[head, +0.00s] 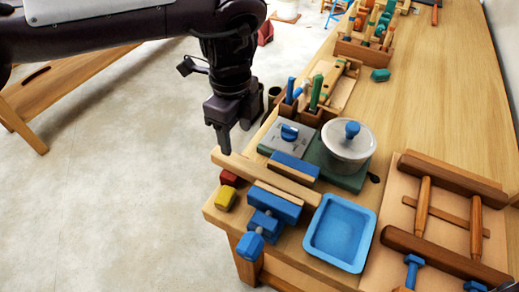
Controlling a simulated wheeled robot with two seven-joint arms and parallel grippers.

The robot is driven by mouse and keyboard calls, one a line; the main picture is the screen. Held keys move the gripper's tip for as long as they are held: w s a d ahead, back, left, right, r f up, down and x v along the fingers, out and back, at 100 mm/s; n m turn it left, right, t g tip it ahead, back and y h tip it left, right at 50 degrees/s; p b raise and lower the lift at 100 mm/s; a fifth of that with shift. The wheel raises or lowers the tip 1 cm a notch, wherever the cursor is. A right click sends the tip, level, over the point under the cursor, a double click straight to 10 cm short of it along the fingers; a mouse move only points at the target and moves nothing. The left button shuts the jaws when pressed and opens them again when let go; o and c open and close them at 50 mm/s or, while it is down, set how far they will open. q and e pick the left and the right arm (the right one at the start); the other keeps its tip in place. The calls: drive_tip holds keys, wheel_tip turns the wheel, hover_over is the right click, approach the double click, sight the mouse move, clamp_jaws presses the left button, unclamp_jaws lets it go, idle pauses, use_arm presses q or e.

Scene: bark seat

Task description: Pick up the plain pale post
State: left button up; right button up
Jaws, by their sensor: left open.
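A plain pale wooden post (240,165) lies slanting near the table's left front edge, over or beside blue blocks. Its left end sticks out toward the table's edge. My left gripper (225,143) is open and points down at the post's left end. One finger shows close to that end, and I cannot tell whether it touches. The rest of the jaw is partly hidden by the gripper body. The post does not appear to be held. My right gripper is not in view.
A blue vice (273,207), a yellow block (226,198) and a red block (230,178) sit close to the post.

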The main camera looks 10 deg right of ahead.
sight(235, 158)
use_arm(q)
drive_tip(key=shift+s+d+f, duration=0.1)
drive_tip(key=shift+f, duration=0.15)
drive_tip(key=shift+s+a+f, duration=0.2)
drive_tip(key=shift+s+f, duration=0.4)
drive_tip(key=shift+s, duration=0.2)
wheel_tip(235, 158, down, 2)
drive_tip(key=shift+w+a+p, duration=0.1)
drive_tip(key=shift+a+p, duration=0.05)
drive_tip(key=shift+p, duration=0.4)
drive_tip(key=f, duration=0.2)
drive_tip(key=shift+w+a+f, duration=0.1)
drive_tip(key=shift+w+f, duration=0.25)
drive_tip(key=shift+w, duration=0.05)
drive_tip(key=shift+s+f, duration=0.1)
drive_tip(key=shift+f, duration=0.25)
drive_tip(key=c, duration=1.2)
drive_tip(key=shift+o, duration=0.2)
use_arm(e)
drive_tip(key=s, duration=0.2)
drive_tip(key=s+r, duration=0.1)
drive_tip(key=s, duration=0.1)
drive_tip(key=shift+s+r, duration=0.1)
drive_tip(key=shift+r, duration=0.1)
use_arm(q)
drive_tip(key=shift+r, duration=0.1)
